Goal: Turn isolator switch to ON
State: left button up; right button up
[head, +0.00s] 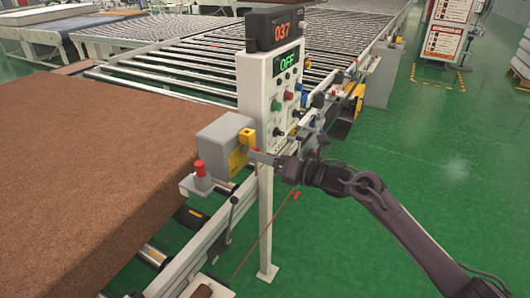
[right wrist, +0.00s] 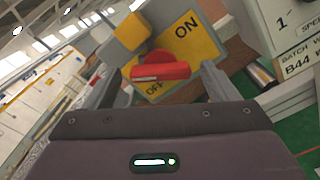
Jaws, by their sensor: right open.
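The isolator switch is a grey box (head: 222,140) with a yellow face plate, on the rail beside the brown mattress. In the right wrist view the yellow plate (right wrist: 205,48) reads ON at upper right and OFF at lower left. The red switch handle (right wrist: 160,72) lies across the picture, close to the OFF label and away from ON. My right gripper (head: 258,157) is at the front of the box. In the right wrist view its open fingers stand on either side of the red handle; contact is not clear. My left gripper is not in view.
A white control post (head: 266,90) with buttons and a green OFF display (head: 288,62) stands just behind my right gripper. A red mushroom button (head: 200,168) sits beside the box. The brown mattress (head: 90,165) fills the left.

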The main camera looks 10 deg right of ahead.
jog(key=shift+w+a, duration=0.15)
jog(key=shift+w, duration=0.05)
jog(key=c, duration=0.9)
jog(key=shift+c, duration=0.5)
